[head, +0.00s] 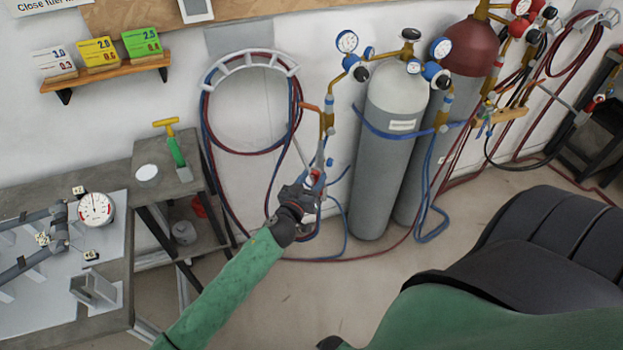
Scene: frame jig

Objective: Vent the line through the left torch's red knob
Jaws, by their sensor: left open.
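The left torch (301,152) hangs at the wall beside the hose loop, its thin metal tube tilted. Small red and blue parts show at its lower end; the red knob (315,174) seems to be among them, right at my left gripper's fingers. My left gripper (312,186) is open around or just beside this end of the torch. The fingers partly hide the knob, and I cannot tell whether they touch it. My right gripper is not in view.
A grey cylinder (386,165) and a dark red-topped cylinder (468,50) with gauges stand right of the torch. Red and blue hoses (240,150) hang on a wall hook and trail over the floor. A workbench (115,270) with a gauge stands at left.

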